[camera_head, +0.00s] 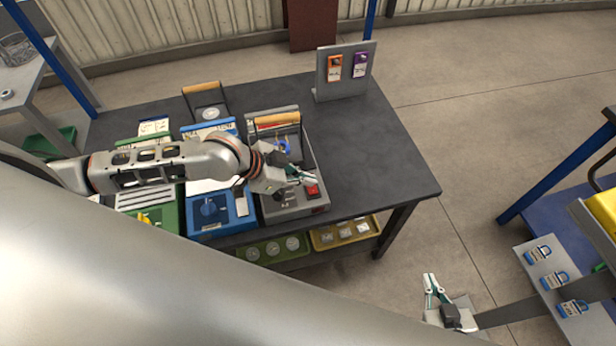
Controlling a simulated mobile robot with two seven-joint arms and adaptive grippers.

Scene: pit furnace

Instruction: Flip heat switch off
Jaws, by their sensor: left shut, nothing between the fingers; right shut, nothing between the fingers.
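A red rocker switch (313,191) sits on the front right of a grey furnace unit (285,208) on the dark table. I cannot tell which way the switch is set. My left gripper (312,180) is shut and empty, with its tips right at the switch, just above or touching it. The wrist hides part of the unit's panel. A wooden-handled lid (277,120) stands at the back of the unit. My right gripper (431,284) is shut and empty, low at the bottom right, away from the table.
A blue unit (222,212) and a green unit (165,214) stand left of the grey one. A grey stand (346,68) with orange and purple tags is at the back right of the table (385,150). A rack with padlocks (553,278) is at the right. The table's right side is clear.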

